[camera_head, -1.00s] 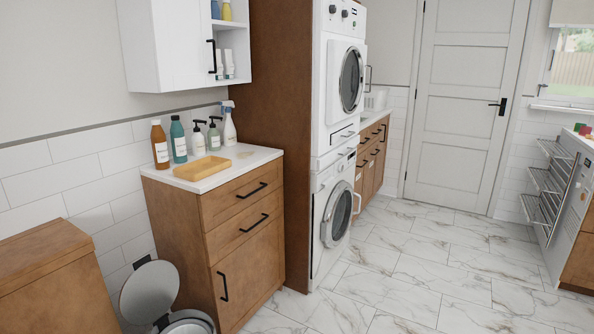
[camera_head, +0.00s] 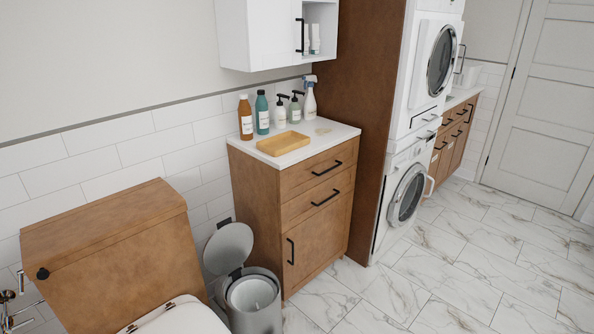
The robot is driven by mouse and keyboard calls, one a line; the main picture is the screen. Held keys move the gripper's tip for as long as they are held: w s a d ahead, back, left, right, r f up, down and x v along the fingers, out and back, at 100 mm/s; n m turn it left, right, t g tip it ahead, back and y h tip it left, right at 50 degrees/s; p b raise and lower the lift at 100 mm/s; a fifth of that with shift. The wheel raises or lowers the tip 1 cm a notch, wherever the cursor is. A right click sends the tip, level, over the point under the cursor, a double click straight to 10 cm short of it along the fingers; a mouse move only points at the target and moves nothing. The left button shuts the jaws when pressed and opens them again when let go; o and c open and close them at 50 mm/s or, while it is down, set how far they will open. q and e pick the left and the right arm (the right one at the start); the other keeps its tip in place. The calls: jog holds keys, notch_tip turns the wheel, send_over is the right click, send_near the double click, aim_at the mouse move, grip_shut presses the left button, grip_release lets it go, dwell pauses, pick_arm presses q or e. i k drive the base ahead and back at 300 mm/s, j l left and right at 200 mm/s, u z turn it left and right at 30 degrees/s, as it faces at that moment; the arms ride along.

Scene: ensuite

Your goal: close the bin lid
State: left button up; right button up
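A round grey metal bin (camera_head: 258,317) stands on the floor between the wooden toilet tank and the wooden cabinet. Its round lid (camera_head: 229,249) is open, tilted up and back toward the wall at the rear of the bin. A light inner bucket (camera_head: 252,293) shows inside the open top. Neither of my grippers is in view.
The toilet (camera_head: 177,316) with its wooden tank (camera_head: 110,255) stands close on the bin's left. The wooden cabinet (camera_head: 307,230) is close behind and right of it, with bottles and a yellow tray on top. The marble-look floor (camera_head: 400,300) to the right is clear.

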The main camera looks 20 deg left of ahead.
aim_at(229, 247)
jog(key=i+l+u, duration=0.25)
jog(key=i, duration=0.25)
jog(key=i+l+u, duration=0.15)
jog(key=i+u, duration=0.15)
jog(key=i, duration=0.25)
